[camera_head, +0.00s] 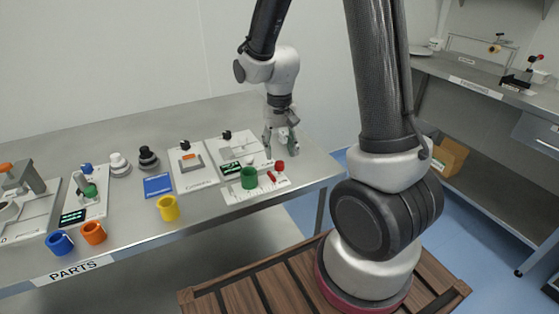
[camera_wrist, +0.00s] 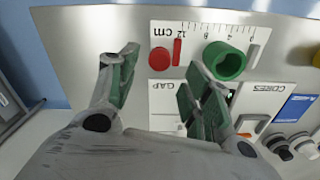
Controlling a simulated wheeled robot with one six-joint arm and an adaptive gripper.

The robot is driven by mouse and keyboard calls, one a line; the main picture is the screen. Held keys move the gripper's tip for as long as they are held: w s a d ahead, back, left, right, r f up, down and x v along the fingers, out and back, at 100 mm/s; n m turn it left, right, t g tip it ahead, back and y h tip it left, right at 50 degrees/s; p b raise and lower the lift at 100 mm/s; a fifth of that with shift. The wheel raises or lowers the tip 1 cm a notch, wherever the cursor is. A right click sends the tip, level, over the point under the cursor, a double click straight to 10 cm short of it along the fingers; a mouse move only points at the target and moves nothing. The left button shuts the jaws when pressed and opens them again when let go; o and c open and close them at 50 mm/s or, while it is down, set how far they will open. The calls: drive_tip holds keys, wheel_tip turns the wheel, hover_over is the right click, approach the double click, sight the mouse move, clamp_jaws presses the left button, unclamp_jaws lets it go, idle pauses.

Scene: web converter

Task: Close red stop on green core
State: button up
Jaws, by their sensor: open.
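A green hollow core (camera_head: 249,178) stands on a white plate with a cm scale at the right of the bench; it also shows in the wrist view (camera_wrist: 226,61). A red round piece (camera_head: 280,165) stands at the plate's right, with a thin red bar (camera_head: 270,176) between it and the core. In the wrist view the red round piece (camera_wrist: 159,58) and red bar (camera_wrist: 177,52) sit left of the core, with a gap between bar and core. Which red part is the stop, I cannot tell. My gripper (camera_head: 282,146) is open and empty, above the bench behind the red parts.
Blue (camera_head: 59,243), orange (camera_head: 93,232) and yellow (camera_head: 168,208) cores stand along the bench front. A CORES plate (camera_wrist: 269,88) adjoins the scale plate. A blue card (camera_head: 158,186) and black and white knobbed parts lie left. The bench's right end is bare.

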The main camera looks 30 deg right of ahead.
sight(279, 163)
wheel_tip(279, 163, down, 5)
drive_tip(key=shift+r, duration=0.1)
drive_tip(key=c, duration=0.8)
